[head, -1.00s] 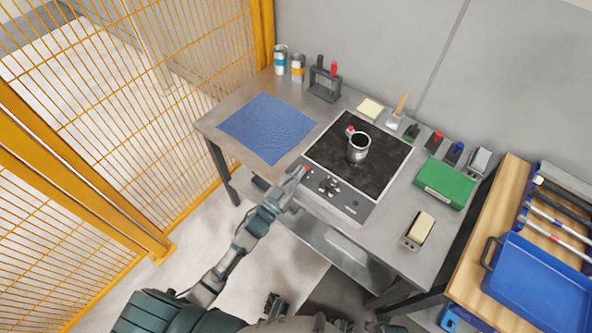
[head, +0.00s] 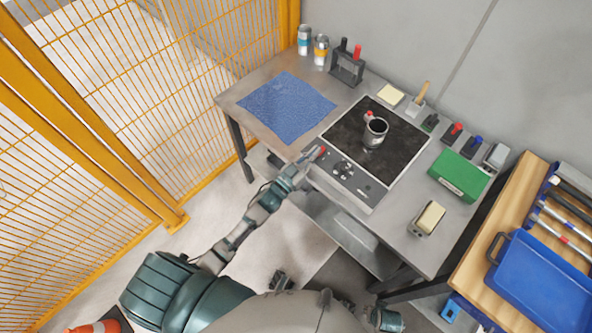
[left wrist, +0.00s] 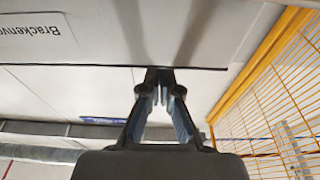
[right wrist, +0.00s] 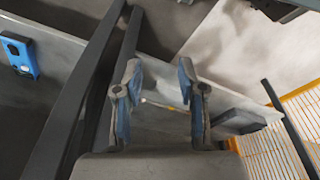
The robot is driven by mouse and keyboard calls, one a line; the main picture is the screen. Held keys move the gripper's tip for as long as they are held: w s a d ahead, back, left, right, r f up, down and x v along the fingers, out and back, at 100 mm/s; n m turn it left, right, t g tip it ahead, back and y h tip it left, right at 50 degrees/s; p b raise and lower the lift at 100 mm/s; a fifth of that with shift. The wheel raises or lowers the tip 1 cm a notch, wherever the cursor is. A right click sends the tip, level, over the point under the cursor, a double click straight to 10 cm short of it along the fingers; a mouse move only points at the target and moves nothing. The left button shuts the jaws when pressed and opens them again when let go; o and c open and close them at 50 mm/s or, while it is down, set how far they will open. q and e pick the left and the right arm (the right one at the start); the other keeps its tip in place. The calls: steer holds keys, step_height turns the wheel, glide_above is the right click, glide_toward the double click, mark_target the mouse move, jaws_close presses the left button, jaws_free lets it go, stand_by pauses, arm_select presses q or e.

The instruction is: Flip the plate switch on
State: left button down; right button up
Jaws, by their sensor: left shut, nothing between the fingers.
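The hot plate (head: 400,143) has a dark, mottled top and a grey control strip (head: 366,193) along its near side, with several small dark knobs. A small red part (head: 322,150), perhaps the switch, shows at the strip's left end. My left gripper (head: 314,154) is shut and empty, its tips right beside that red part; whether they touch I cannot tell. In the left wrist view its fingers (left wrist: 160,78) meet under a pale surface, and no switch can be made out. My right gripper (right wrist: 160,85) is open and empty below the table, fingers apart.
A dark metal mug (head: 375,132) stands on the hot plate. A blue cloth (head: 287,105) lies left of it. A green box (head: 459,175) and a cream-topped block (head: 430,217) are to the right. A yellow mesh fence (head: 90,130) bounds the left side.

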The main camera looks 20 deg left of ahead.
arm_select(q)
steer(key=v, duration=0.9)
steer(key=shift+s+a+p, duration=0.2)
steer(key=shift+s+p, duration=0.05)
steer(key=shift+p, duration=0.2)
arm_select(e)
steer(key=f, duration=0.1)
steer(key=s+f, duration=0.2)
steer(key=shift+f, duration=0.4)
arm_select(q)
steer(key=shift+f, duration=0.15)
